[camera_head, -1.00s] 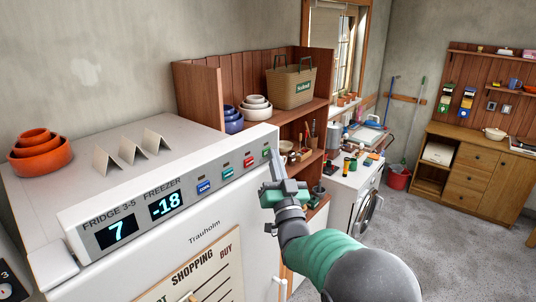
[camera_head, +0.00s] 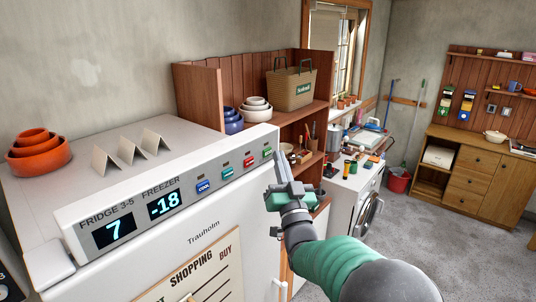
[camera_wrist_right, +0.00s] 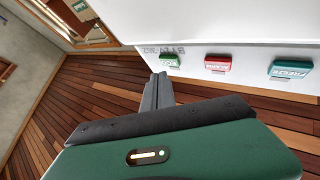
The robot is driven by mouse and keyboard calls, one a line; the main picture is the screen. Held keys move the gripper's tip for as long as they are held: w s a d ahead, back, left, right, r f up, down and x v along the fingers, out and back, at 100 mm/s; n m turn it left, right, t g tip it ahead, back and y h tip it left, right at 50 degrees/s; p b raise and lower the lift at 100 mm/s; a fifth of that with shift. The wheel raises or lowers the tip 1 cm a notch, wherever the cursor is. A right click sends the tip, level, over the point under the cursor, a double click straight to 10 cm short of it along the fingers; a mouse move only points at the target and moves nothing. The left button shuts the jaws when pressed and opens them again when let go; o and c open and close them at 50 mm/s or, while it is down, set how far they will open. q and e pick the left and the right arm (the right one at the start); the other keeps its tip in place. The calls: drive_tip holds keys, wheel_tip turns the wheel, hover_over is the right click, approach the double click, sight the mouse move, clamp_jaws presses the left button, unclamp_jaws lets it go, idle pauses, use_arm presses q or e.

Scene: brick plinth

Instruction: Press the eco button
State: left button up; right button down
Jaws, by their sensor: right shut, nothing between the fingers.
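The green eco button (camera_head: 267,152) is the rightmost of the buttons on the fridge's slanted front panel (camera_head: 130,210). It also shows in the right wrist view (camera_wrist_right: 171,59), just above the fingertips. My right gripper (camera_head: 280,157) is shut and empty, its fingers pointing up beside the panel's right end. In the head view the fingertips are just right of the eco button, with a small gap. In the wrist view the fingertips (camera_wrist_right: 159,77) are just below and left of it. Whether the button is pressed in cannot be seen. My left gripper is not in view.
Left of eco are a red alarm button (camera_head: 250,162), a teal freeze button (camera_head: 228,174) and a blue cool button (camera_head: 203,187). Orange bowls (camera_head: 38,152) and folded cards stand on the fridge (camera_head: 90,145). A wooden shelf (camera_head: 290,116) stands behind the gripper.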

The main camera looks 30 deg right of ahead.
drive_tip(key=s, duration=0.1)
drive_tip(key=s+d+b, duration=0.1)
drive_tip(key=s, duration=0.1)
drive_tip(key=s+d+b, duration=0.1)
drive_tip(key=shift+s, duration=0.25)
drive_tip(key=shift+w+a, duration=0.1)
idle(0.5)
idle(0.7)
